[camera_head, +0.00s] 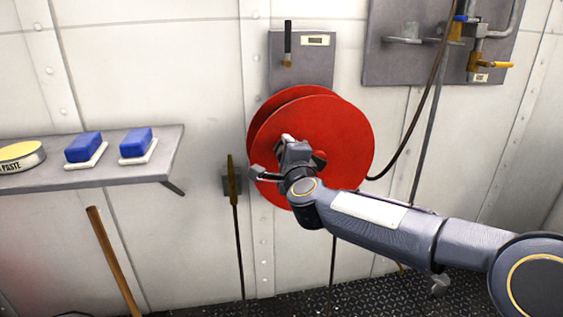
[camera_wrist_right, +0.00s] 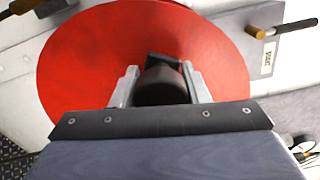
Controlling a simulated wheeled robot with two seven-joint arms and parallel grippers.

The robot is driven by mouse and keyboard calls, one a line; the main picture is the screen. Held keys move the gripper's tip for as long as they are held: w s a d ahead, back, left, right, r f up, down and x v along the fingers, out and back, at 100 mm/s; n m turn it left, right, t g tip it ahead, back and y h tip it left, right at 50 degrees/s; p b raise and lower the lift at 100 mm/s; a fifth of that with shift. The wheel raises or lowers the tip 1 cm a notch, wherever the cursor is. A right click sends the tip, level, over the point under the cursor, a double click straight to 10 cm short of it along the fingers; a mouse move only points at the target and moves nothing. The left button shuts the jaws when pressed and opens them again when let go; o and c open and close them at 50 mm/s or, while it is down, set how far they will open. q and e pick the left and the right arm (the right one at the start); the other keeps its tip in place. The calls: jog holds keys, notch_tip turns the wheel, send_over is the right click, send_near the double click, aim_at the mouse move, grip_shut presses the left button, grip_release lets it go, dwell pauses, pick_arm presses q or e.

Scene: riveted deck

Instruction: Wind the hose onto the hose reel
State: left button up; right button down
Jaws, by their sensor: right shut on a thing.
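The red hose reel (camera_head: 335,125) is mounted on the riveted wall, in the middle of the head view. Its red disc (camera_wrist_right: 85,60) fills much of the right wrist view. My right gripper (camera_head: 285,158) is at the front face of the reel. In the right wrist view its two fingers (camera_wrist_right: 160,85) are shut around a dark, round handle (camera_wrist_right: 160,84) on the disc. The dark hose (camera_head: 412,125) runs down from the wall fittings and curves in to the right side of the reel. How much hose lies between the discs is hidden. My left gripper is not in view.
A shelf (camera_head: 150,172) at left holds two blue-and-white blocks and a paste tin (camera_head: 20,157). A wooden pole (camera_head: 112,255) leans below the shelf.

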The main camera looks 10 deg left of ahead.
jog(key=shift+w+d+r+m, duration=0.15)
jog(key=shift+d+r+m, duration=0.35)
jog(key=shift+r+m, duration=0.25)
jog(key=shift+w+d+r+m, duration=0.15)
jog(key=shift+d+r+m, duration=0.3)
jog(key=shift+r+m, duration=0.25)
jog(key=shift+d+f, duration=0.1)
jog(key=c, duration=0.9)
grip_release()
jog(key=shift+f, duration=0.15)
send_near(290, 134)
jog(key=v, duration=0.2)
jog(key=shift+s, duration=0.3)
jog(key=shift+d, duration=0.1)
